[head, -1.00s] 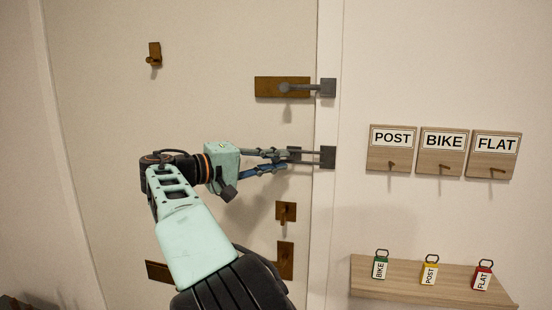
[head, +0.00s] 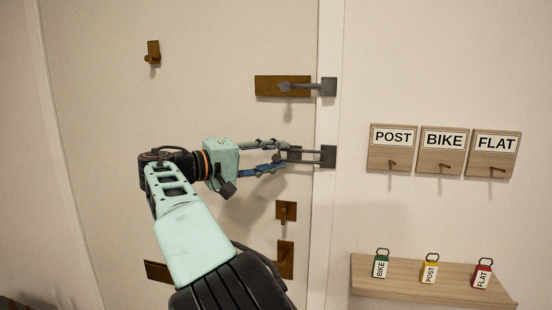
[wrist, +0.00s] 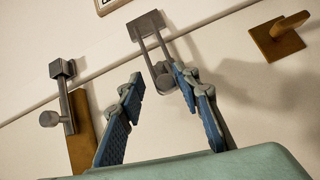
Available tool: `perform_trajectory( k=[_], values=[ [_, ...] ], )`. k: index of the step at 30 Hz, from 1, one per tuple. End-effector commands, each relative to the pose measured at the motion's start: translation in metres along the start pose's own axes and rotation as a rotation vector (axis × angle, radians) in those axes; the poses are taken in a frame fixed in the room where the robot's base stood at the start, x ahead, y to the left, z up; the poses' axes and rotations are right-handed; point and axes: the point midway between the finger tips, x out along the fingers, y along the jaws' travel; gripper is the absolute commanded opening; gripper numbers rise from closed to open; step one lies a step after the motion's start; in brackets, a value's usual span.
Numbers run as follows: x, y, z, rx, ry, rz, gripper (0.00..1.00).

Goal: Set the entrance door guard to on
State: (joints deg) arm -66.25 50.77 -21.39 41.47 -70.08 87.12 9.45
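The door guard (head: 313,153) is a grey bar of two parallel rods, hinged at a dark plate on the door frame. It lies across the gap onto the door, and its far end is at a small dark block on the door. The wrist view shows the guard's rods (wrist: 153,46) running to a round grey stud. My gripper (head: 279,155) is open, its blue-padded fingers apart on either side of the guard's door end. In the wrist view my gripper (wrist: 157,78) has the stud between its fingertips, nearer the right one. I cannot tell whether either finger touches.
Above the guard, a grey bolt on a brown plate (head: 268,86) reaches the frame. Brown fittings (head: 285,258) sit below, and a brown hook (head: 153,52) is at upper left. Labelled hook boards (head: 443,166) and a shelf (head: 400,287) with tagged keys are at the right.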

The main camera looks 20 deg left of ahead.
Motion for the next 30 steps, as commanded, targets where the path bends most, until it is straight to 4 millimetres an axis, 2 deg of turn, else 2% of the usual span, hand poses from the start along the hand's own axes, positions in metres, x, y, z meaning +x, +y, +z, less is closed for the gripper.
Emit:
perform_trajectory(
  k=[8, 13, 22, 30],
  values=[
    [-0.004, -0.004, 0.000, -0.005, -0.001, -0.003, 0.32],
    [-0.031, -0.004, -0.001, -0.005, 0.002, -0.004, 0.32],
    [-0.097, -0.003, -0.001, -0.002, 0.002, -0.001, 0.32],
    [-0.119, -0.002, 0.000, -0.002, 0.000, -0.001, 0.32]
  ],
)
